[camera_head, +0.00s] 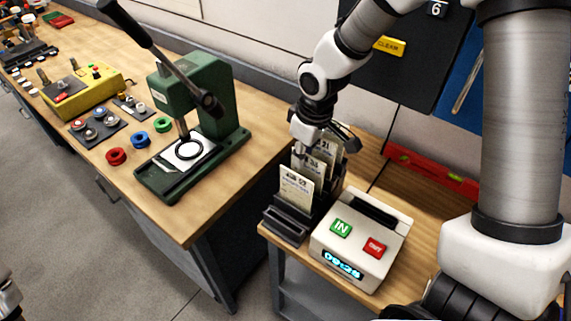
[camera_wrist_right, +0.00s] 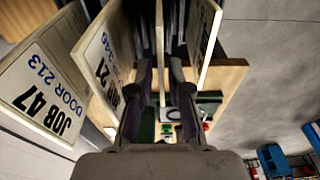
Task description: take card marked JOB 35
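Cards stand upright in a dark slotted rack (camera_head: 288,222) beside the time clock. In the right wrist view the leftmost card reads JOB 47 (camera_wrist_right: 45,85) and the one beside it reads JOB 21 (camera_wrist_right: 108,62). A third card (camera_wrist_right: 160,45) shows edge-on, its face hidden. A card further right (camera_wrist_right: 204,38) has lettering I cannot read, so I cannot tell which is JOB 35. My right gripper (camera_head: 304,150) is down at the cards behind the front one. Its fingers (camera_wrist_right: 160,95) are apart, one each side of the edge-on card.
The time clock (camera_head: 362,238) with IN and OUT buttons stands right of the rack. A green press (camera_head: 205,125) stands on the left bench. A red level (camera_head: 435,172) lies behind the clock. The floor (camera_head: 75,235) at the left is clear.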

